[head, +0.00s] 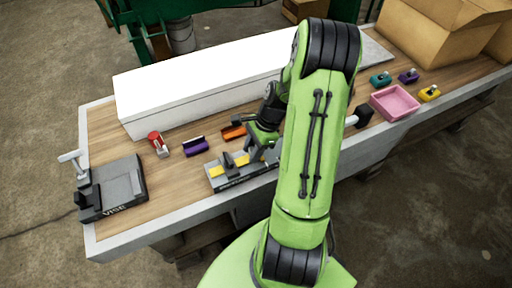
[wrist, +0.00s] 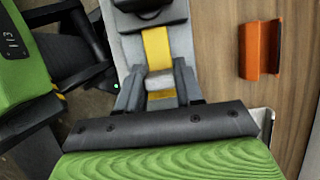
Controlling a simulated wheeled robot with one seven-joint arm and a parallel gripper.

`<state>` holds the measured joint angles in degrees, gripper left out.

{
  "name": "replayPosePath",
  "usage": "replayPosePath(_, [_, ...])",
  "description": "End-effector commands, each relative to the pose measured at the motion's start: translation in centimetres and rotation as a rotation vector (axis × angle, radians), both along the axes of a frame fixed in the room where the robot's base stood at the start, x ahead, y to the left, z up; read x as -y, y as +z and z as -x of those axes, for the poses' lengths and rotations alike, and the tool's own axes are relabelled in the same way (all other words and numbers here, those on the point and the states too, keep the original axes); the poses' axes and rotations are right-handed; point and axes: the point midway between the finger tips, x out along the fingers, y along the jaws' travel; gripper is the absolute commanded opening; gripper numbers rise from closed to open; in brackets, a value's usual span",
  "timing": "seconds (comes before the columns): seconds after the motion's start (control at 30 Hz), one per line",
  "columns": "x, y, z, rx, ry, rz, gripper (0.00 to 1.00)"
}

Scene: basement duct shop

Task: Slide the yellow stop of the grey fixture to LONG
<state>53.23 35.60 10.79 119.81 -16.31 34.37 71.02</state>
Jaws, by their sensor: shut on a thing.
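The grey fixture (head: 237,183) lies near the front edge of the bench, left of my arm. Yellow parts (head: 242,160) and a dark upright block (head: 228,161) show on top of it. In the wrist view the grey fixture (wrist: 133,48) runs up the picture, with the yellow stop (wrist: 157,48) along its middle. My gripper (wrist: 160,88) is shut on a pale block at the stop, with one finger on each side. In the head view my gripper (head: 258,152) is at the fixture's right part, partly hidden. The fixture's lettering is too small to read.
An orange piece (wrist: 259,50) lies beside the fixture. A purple piece (head: 195,147) and a red-topped item (head: 157,143) lie farther left, near a vise (head: 112,188). A long white box (head: 205,90) stands behind. A pink tray (head: 394,103) is to the right.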

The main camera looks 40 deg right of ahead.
Motion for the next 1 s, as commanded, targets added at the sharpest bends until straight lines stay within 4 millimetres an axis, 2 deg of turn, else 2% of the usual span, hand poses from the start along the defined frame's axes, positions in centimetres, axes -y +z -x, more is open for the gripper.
replayPosePath(0.03, [-0.5,0.0,-0.1,0.004,0.013,-0.010,0.00])
replayPosePath(0.07, [-0.5,0.0,-0.2,0.005,0.014,-0.011,0.39])
replayPosePath(0.2, [-0.4,0.0,-0.1,0.003,0.012,-0.009,0.60])
replayPosePath(0.47, [-0.2,0.1,-0.1,0.002,0.008,-0.007,0.60])
replayPosePath(0.57, [0.2,1.0,0.0,0.005,0.006,-0.003,0.60])
replayPosePath(1.0, [4.5,12.0,1.2,0.005,0.007,-0.003,0.60])
